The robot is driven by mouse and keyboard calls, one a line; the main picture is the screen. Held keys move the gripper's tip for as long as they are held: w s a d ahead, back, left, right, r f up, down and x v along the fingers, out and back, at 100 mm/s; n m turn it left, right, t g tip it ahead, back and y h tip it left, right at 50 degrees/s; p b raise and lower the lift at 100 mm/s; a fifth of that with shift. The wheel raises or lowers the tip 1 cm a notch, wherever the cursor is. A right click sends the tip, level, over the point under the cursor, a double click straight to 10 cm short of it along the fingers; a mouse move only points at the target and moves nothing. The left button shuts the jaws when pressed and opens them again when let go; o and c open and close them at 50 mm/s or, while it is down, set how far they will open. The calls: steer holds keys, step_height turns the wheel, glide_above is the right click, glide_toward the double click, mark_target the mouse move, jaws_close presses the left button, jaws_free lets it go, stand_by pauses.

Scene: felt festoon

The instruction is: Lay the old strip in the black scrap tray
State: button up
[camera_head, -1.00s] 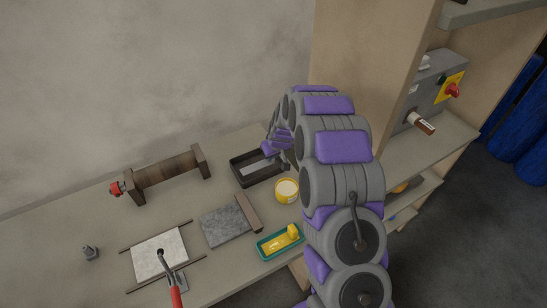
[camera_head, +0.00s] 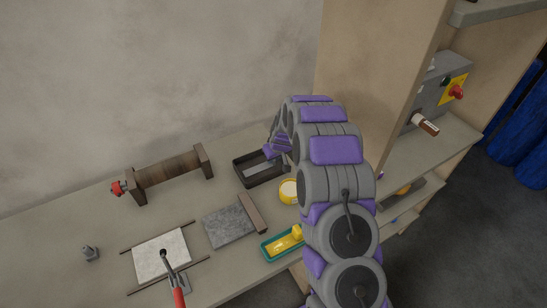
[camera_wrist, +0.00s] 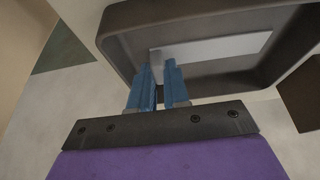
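The black scrap tray (camera_head: 240,177) stands on the bench near its back right, just left of my arm. A pale flat strip (camera_head: 258,168) shows inside it. In the wrist view the tray (camera_wrist: 118,22) fills the upper part, and the strip (camera_wrist: 225,46) lies along its inside, running right from near my fingertips. My gripper (camera_wrist: 158,68) has its two blue fingers apart, with a narrow gap between them. The tips are over the tray's near rim at the strip's left end. I see no clear grip on the strip. In the head view my arm partly hides the gripper (camera_head: 272,150).
A yellow pot (camera_head: 288,190) stands just in front of the tray. A green dish with a yellow object (camera_head: 284,242), a grey slab (camera_head: 228,226) and a brown block (camera_head: 252,212) sit nearer. A wooden roller stand (camera_head: 168,170) is at left. A shelf unit (camera_head: 390,110) rises at right.

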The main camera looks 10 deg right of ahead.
steer(key=shift+o, duration=0.6)
steer(key=shift+d, duration=0.35)
steer(key=shift+s+d+r, duration=0.1)
steer(key=shift+d+r, duration=0.1)
steer(key=shift+r, duration=0.2)
steer(key=s+a+r+g+p, duration=0.1)
steer(key=s+a+r+p, duration=0.1)
steer(key=s+r, duration=1.4)
steer(key=s+r+m+g, duration=0.1)
steer(key=s+r, duration=0.4)
steer(key=s, duration=1.3)
steer(key=s+d+r+m+g+h, duration=0.1)
steer(key=s+r+g, duration=0.3)
steer(key=s, duration=1.4)
steer(key=shift+s+d+r+m, duration=0.2)
steer(key=shift+s+r+m, duration=0.15)
steer(key=shift+m, duration=0.45)
steer(key=shift+w, duration=0.1)
